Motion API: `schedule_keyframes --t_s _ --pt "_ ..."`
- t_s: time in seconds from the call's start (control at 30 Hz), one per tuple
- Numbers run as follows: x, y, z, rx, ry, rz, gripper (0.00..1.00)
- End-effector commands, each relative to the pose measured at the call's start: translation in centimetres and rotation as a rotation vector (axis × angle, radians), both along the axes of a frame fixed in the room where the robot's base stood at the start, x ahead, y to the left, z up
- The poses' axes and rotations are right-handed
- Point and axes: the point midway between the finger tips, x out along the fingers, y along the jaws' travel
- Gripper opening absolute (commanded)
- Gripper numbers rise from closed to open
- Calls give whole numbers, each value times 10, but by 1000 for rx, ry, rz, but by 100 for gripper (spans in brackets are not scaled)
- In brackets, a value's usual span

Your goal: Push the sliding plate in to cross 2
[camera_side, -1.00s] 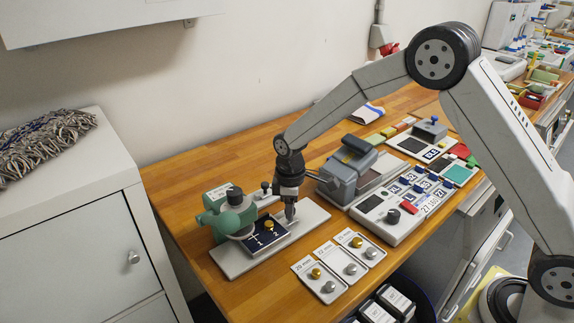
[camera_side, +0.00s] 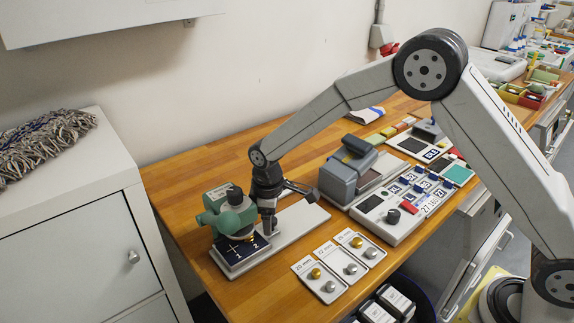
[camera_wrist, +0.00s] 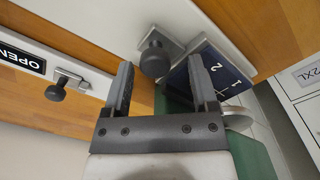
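The sliding plate (camera_side: 246,255) is dark blue, marked 1 and 2, at the front of a long pale base (camera_side: 306,220). In the wrist view the plate (camera_wrist: 225,70) shows its 2, with a grey end piece and black knob (camera_wrist: 155,58) beside it. The green press (camera_side: 228,208) stands over the plate. A gold piece (camera_side: 250,238) shows under its head, partly hidden. My gripper (camera_side: 268,230) is down at the plate's end. In the wrist view its fingers (camera_wrist: 161,63) are apart, with the knob between their tips in the picture; contact cannot be told.
In the wrist view a strip with an OPEN label (camera_wrist: 22,58) and a second black knob (camera_wrist: 57,92) lies to the left. Trays with gold and silver buttons (camera_side: 340,265) lie right of the base. A grey machine (camera_side: 347,172) stands behind them.

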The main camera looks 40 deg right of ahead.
Motion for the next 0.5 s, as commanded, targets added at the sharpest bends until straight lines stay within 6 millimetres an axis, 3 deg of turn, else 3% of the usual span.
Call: schedule_keyframes --t_s 0.27,0.5 --pt "0 -1 6 -1 1 -1 75" --pt "0 -1 31 0 -1 -1 75"
